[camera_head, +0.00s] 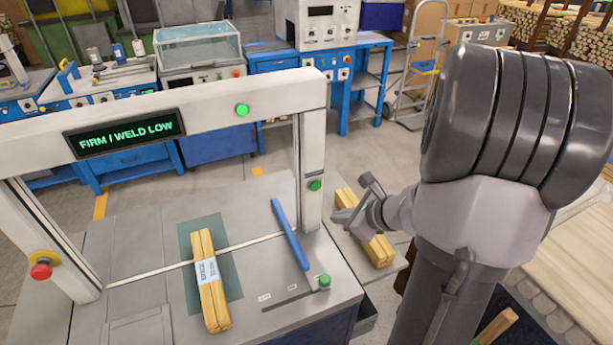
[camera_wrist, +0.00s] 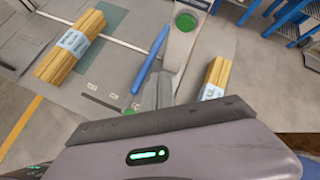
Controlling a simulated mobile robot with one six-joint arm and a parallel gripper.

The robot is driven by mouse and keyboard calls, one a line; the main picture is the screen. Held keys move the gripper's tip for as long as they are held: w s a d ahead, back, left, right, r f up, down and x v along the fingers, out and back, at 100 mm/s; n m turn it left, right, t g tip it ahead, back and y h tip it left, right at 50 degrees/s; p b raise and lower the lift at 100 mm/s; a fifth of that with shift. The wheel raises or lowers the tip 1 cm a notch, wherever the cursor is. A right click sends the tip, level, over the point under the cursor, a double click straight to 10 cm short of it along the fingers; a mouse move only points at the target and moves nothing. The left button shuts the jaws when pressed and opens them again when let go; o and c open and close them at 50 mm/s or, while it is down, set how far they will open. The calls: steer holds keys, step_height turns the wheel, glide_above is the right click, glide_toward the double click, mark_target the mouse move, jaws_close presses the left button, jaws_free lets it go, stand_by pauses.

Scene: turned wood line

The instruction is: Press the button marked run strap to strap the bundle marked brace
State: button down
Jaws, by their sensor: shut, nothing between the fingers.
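The strapping machine (camera_head: 255,205) has a pale arch over a grey table. A bundle of wood strips (camera_head: 217,308) with a pale label lies on its green mat, across the white strap line; it also shows in the wrist view (camera_wrist: 58,66). The label's wording is too small to read surely. A round green button (camera_head: 315,185) is on the arch's right post, large in the wrist view (camera_wrist: 186,22). I cannot read a marking on it. My gripper (camera_head: 348,206) is shut and empty, right of the post and apart from the button; its fingers show in the wrist view (camera_wrist: 160,90).
A second labelled bundle (camera_head: 378,250) lies on a side shelf beyond my gripper. A blue bar (camera_head: 290,235) and a green knob (camera_head: 324,282) are at the table's right. A red stop button (camera_head: 41,271) is on the left post. The display (camera_head: 125,134) reads FIRM / WELD LOW.

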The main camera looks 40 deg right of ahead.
mark_target(315, 186)
steer(key=shift+a, duration=0.1)
steer(key=w+d+p, duration=0.1)
steer(key=w+d, duration=0.1)
steer(key=w, duration=0.6)
steer(key=shift+w+p, duration=0.3)
steer(key=shift+d, duration=0.1)
stand_by(1.9)
steer(key=shift+w, duration=0.4)
steer(key=shift+w+d, duration=0.15)
steer(key=shift+w, duration=0.2)
stand_by(0.4)
steer(key=shift+s, duration=0.1)
steer(key=shift+s+a+b, duration=0.2)
steer(key=shift+s+b, duration=0.2)
steer(key=shift+s, duration=0.3)
